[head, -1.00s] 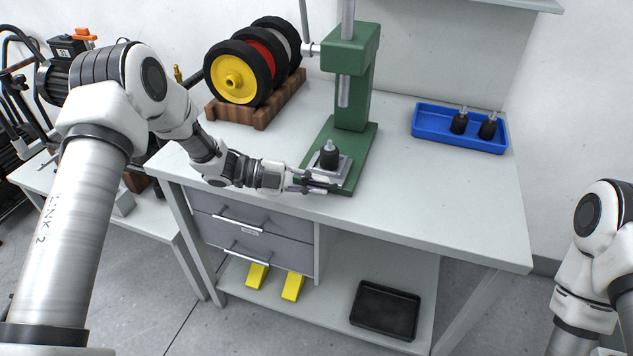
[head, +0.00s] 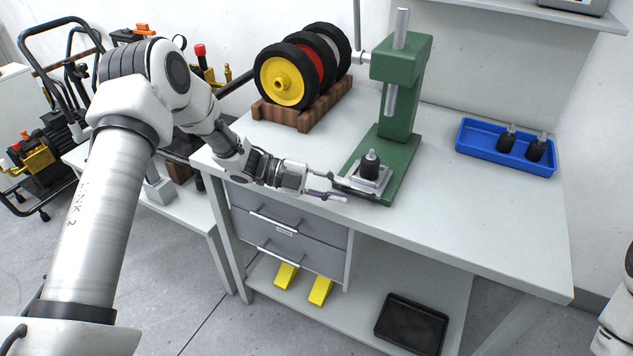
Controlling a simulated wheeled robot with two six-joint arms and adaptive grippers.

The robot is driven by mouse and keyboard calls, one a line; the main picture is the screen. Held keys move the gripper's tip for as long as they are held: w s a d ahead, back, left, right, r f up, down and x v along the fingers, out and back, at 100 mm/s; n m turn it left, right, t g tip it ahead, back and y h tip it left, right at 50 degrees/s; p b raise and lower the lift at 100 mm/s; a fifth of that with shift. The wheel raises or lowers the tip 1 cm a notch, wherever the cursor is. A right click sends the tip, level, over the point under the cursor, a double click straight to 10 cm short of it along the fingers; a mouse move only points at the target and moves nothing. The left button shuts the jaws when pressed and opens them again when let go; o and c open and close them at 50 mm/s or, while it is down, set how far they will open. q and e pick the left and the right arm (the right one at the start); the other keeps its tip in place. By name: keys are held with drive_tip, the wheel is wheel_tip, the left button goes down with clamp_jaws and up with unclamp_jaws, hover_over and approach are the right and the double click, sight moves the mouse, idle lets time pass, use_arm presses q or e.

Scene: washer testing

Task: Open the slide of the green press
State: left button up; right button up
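The green press (head: 398,120) stands on the workbench. Its slide, a light metal plate (head: 366,186), is at the front of the green base and carries a black part with a metal tip (head: 370,166). A dark bar runs along the plate's front edge. My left gripper (head: 342,187) is at the front left of the slide, its two fingers spread apart with nothing visible held between them. Its fingertips are close to the dark bar; I cannot tell whether they touch it. My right gripper is out of view; only part of that arm shows at the right edge.
A blue tray (head: 483,155) with two black parts lies at the bench's right. Wheels (head: 286,82) stand in a wooden rack (head: 283,114) left of the press. Drawers (head: 290,238), yellow pieces and a black tray (head: 412,326) are below. The bench's front right is clear.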

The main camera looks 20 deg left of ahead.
use_arm(q)
drive_tip(key=v, duration=0.8)
drive_tip(key=shift+r, duration=0.1)
